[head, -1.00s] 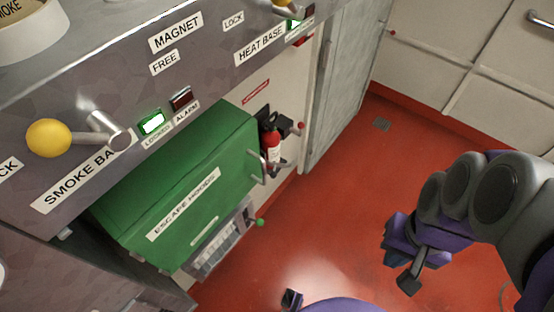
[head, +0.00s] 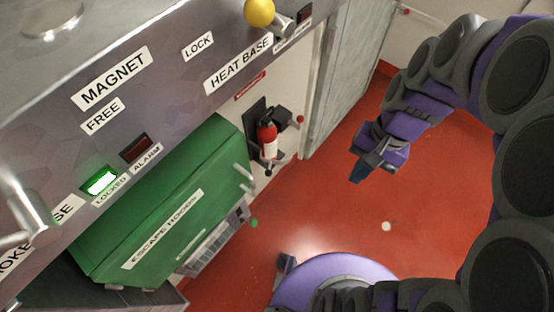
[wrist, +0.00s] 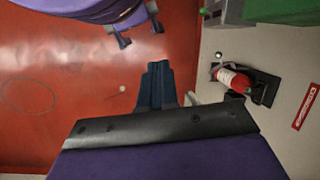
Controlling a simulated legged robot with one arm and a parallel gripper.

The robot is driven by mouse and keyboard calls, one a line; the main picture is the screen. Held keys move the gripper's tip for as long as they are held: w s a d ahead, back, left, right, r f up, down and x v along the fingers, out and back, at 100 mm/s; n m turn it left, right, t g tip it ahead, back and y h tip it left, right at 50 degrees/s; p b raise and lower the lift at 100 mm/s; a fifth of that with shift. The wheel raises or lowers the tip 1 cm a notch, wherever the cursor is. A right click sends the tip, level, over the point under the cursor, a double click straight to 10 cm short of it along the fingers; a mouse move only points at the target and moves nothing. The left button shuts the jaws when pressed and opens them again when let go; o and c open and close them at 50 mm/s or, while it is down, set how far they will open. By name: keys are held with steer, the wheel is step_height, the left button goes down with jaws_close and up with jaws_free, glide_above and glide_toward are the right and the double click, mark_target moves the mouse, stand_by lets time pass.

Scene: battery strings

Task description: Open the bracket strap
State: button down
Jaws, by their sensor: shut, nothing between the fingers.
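The bracket strap is too small to make out clearly. A red fire extinguisher (head: 267,140) hangs upright on the wall in a dark bracket (head: 256,117), beyond the green box. In the wrist view the extinguisher (wrist: 234,80) lies to the right of my fingers, with its dark backing plate (wrist: 264,86) behind it. My gripper (head: 357,175) is shut and empty, out over the red floor, well to the right of the extinguisher and apart from it. Its closed fingers (wrist: 157,72) also show in the wrist view.
A green escape hoods box (head: 170,215) juts out left of the extinguisher, under a grey panel (head: 150,65) with labels and a yellow-knobbed lever (head: 260,12). A grey door (head: 345,75) stands to the right of the extinguisher. The red floor (head: 330,215) between is mostly clear.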

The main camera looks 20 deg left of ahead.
steer(key=w+a+f+m+y, duration=0.1)
steer(key=w+a+f, duration=0.1)
steer(key=w+a, duration=0.15)
steer(key=w+a+f+m, duration=0.1)
steer(key=w+a+f, duration=0.15)
steer(key=w, duration=0.25)
steer(key=m+g+y+p, duration=0.2)
steer(key=m+y, duration=0.1)
steer(key=m, duration=0.3)
glide_above(287, 162)
steer(key=w+d, duration=0.3)
steer(key=d, duration=0.2)
step_height(287, 162, down, 25)
steer(key=b+x, duration=0.1)
steer(key=x, duration=0.9)
steer(key=shift+s+d+f, duration=0.1)
steer(key=shift+f, duration=0.1)
steer(key=shift+s+a+f, duration=0.1)
steer(key=shift+s+a, duration=0.7)
steer(key=shift+a, duration=0.15)
steer(key=shift+s+a+f, duration=0.1)
steer(key=shift+s+a, duration=0.25)
steer(key=shift+a, duration=0.1)
steer(key=shift+s+b, duration=0.1)
steer(key=shift+b, duration=0.25)
